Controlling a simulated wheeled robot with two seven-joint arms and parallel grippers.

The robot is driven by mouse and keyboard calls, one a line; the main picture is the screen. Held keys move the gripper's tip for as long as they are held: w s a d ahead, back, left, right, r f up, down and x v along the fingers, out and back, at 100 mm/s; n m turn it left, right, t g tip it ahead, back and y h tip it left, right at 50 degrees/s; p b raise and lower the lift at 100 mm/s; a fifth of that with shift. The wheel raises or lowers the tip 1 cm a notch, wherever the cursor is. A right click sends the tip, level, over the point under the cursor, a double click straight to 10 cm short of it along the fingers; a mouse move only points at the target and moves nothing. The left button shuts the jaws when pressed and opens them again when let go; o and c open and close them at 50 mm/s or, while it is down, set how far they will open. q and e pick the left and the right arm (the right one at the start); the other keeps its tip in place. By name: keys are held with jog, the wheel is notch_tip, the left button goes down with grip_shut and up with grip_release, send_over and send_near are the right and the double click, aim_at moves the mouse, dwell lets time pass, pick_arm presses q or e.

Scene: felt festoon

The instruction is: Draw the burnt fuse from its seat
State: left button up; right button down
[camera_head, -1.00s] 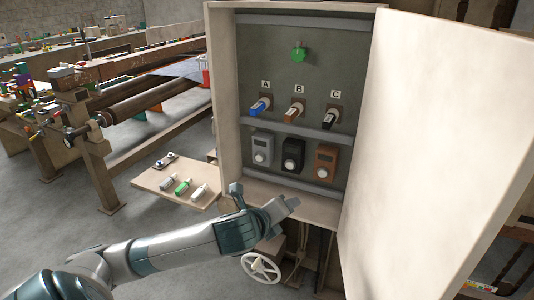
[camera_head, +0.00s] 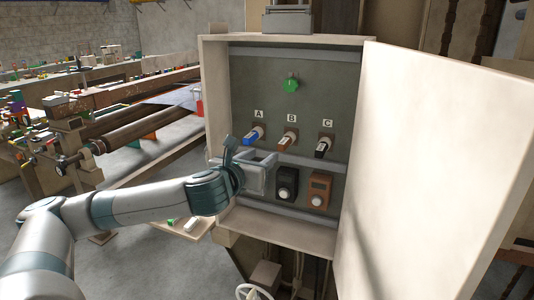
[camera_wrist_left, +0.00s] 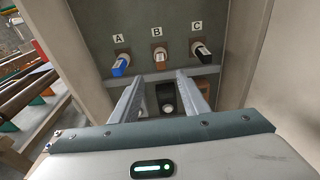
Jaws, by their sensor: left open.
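Three fuses stick out of seats on the open cabinet's back panel: a blue one under A (camera_head: 253,135), a brown one under B (camera_head: 287,141) and a black one under C (camera_head: 323,147). All three also show in the left wrist view, A (camera_wrist_left: 121,66), B (camera_wrist_left: 160,61) and C (camera_wrist_left: 202,52). I cannot tell by burn marks which is burnt. My left gripper (camera_head: 263,156) is open and empty, in front of the panel just below fuses A and B. In the left wrist view its fingers (camera_wrist_left: 162,80) point toward the panel below B. My right gripper is out of view.
Below the fuses are a black module (camera_head: 287,184) and a brown module (camera_head: 318,190). A green knob-like piece (camera_head: 291,85) sits above. The cabinet door (camera_head: 430,160) stands open at right. A small shelf (camera_head: 178,230) at left is mostly behind my arm.

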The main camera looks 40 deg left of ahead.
aim_at(283, 142)
pick_arm(q)
jog(key=p+x, duration=0.4)
jog(key=x, duration=1.3)
jog(key=shift+w+a+p, duration=0.1)
jog(key=shift+w+p, duration=0.05)
jog(key=shift+p, duration=0.15)
jog(key=shift+c, duration=0.2)
grip_shut()
